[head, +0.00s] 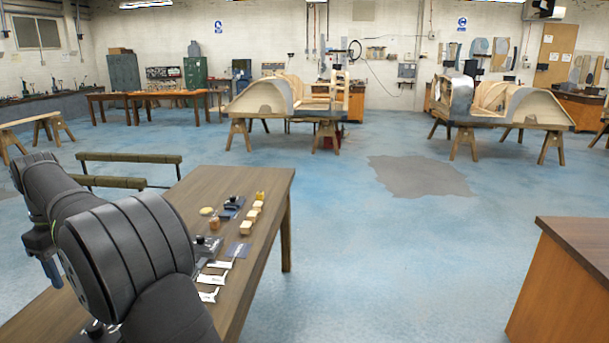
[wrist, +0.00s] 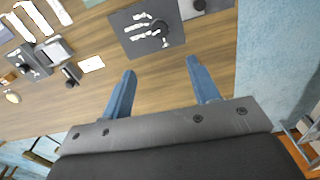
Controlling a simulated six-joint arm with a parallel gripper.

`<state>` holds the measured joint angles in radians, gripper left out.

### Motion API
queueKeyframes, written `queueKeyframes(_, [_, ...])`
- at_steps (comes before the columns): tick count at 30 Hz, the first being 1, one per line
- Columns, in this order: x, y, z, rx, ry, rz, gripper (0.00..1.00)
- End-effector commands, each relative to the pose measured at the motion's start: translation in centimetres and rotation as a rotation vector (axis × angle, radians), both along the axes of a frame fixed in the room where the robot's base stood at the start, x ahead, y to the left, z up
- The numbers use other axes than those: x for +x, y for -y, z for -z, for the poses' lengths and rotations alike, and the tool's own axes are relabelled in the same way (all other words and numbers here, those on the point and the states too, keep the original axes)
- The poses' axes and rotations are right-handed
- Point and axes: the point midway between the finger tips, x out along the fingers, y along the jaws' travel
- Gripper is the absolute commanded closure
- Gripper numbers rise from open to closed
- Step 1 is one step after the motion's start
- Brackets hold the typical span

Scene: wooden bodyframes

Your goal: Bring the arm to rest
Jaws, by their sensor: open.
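My gripper (wrist: 160,85) shows in the wrist view with its two blue fingers spread wide apart. It is open and nothing is between the fingers. It hangs above the wooden table, whose bare top (wrist: 170,65) shows beyond and between the fingers. In the head view my dark arm fills the lower left, over the near part of the table (head: 225,178). A blue finger shows at the far left edge there, and the rest of the gripper is hidden behind the arm.
A wooden cabinet (head: 560,270) stands at right, with open floor between.

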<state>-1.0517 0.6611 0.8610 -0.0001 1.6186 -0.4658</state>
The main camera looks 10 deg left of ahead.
Motion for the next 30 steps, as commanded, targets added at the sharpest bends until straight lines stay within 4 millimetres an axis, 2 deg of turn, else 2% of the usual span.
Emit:
queueKeyframes(5, [0.0,0.0,2.7,-0.003,-0.002,0.0,0.45])
queueKeyframes(21, [0.0,0.1,13.4,-0.004,-0.002,0.0,0.45])
queueKeyframes(30, [0.0,0.0,16.8,-0.001,-0.001,0.0,0.45])
